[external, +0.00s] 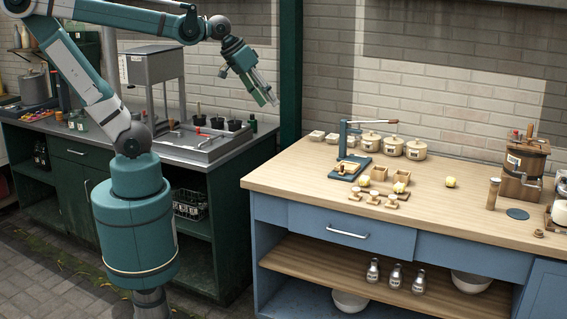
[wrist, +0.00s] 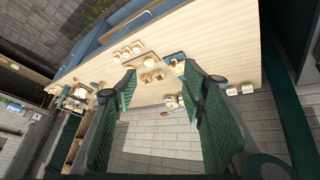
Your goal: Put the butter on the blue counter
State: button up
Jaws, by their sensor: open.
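The blue counter (external: 345,217) has a pale wooden top and stands on the right in the external view; its top also shows in the wrist view (wrist: 215,35). A yellow lump that looks like butter (external: 450,182) lies on the open middle of the top. Another yellow lump (external: 364,181) sits beside small wooden boxes, and something yellow shows in the blue-based press. I cannot tell which of these is the task's butter. My gripper (external: 270,97) is open and empty, high in the air left of the counter. Its two green fingers (wrist: 162,82) stand apart in the wrist view.
The blue-based lever press (external: 348,166), lidded jars (external: 393,146), wooden boxes (external: 402,177) and small stamps (external: 375,199) crowd the counter's left half. A wooden churn (external: 525,165) stands at the right end. A dark green bench (external: 75,150) stands left. The counter's front middle is clear.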

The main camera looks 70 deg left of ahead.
jog(key=s+f+m, duration=0.2)
jog(key=s+f, duration=0.3)
jog(key=s, duration=0.1)
jog(key=shift+s+a+f+t, duration=0.3)
jog(key=shift+s, duration=0.1)
dwell(1.2)
